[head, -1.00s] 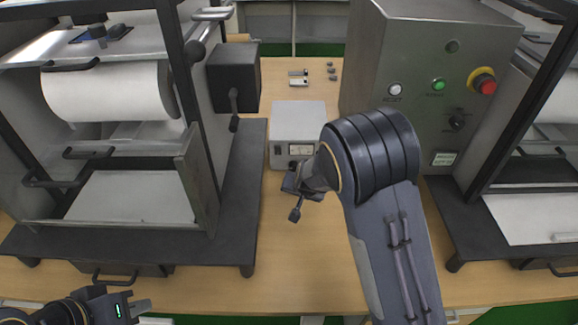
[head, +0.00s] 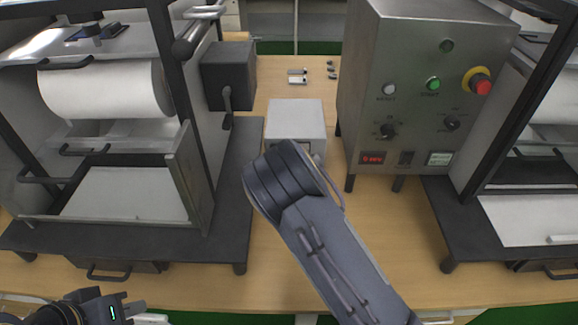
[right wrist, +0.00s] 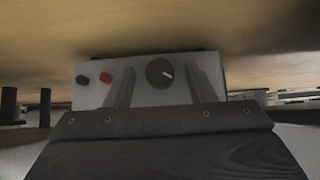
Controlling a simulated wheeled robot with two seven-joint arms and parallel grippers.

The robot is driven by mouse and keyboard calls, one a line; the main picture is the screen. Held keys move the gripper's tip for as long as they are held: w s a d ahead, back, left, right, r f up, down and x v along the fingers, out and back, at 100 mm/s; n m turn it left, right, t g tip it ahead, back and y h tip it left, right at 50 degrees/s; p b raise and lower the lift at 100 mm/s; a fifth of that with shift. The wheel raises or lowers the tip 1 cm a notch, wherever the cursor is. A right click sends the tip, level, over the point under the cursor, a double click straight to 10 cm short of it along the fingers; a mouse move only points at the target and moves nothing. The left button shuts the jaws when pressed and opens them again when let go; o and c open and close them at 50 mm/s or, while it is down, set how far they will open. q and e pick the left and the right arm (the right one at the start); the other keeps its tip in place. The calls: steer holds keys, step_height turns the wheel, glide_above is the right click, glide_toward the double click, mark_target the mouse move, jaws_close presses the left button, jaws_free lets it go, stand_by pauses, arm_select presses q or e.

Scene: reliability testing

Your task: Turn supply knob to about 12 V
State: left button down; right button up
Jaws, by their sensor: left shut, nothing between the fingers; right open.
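The power supply (head: 296,116) is a small light-grey box on the bench, its front mostly hidden by my right arm in the head view. In the right wrist view its front panel (right wrist: 145,92) shows a round dark knob (right wrist: 159,72) with a white pointer mark, beside a red and a black terminal. My right gripper (right wrist: 160,70) is open, with one finger on each side of the knob in that view; contact cannot be told. It is hidden behind my arm in the head view. My left gripper (head: 132,304) is shut and empty at the lower left.
A grey control cabinet (head: 415,60) with buttons, selectors, a red display (head: 372,158) and a red emergency stop (head: 481,85) stands right of the supply. A dark-framed machine with a white roll (head: 105,90) stands left. Small parts (head: 297,76) lie behind the supply.

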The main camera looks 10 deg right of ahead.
steer(key=c, duration=1)
steer(key=shift+o, duration=0.2)
steer(key=shift+f+b, duration=0.15)
steer(key=shift+b, duration=0.55)
steer(key=m+t+y+b, duration=0.1)
steer(key=y+b, duration=0.1)
steer(key=b, duration=0.7)
steer(key=d+m+t+y+b, duration=0.1)
steer(key=m+y+b, duration=0.1)
steer(key=b, duration=0.8)
steer(key=f+m+y+b, duration=0.1)
steer(key=y+b, duration=0.3)
steer(key=b, duration=0.6)
steer(key=shift+s+d+m+t, duration=0.15)
steer(key=shift+m+t, duration=0.25)
steer(key=shift+m, duration=0.1)
steer(key=shift+r+b, duration=0.3)
steer(key=shift+b, duration=0.45)
steer(key=o, duration=1)
steer(key=shift+c, duration=0.2)
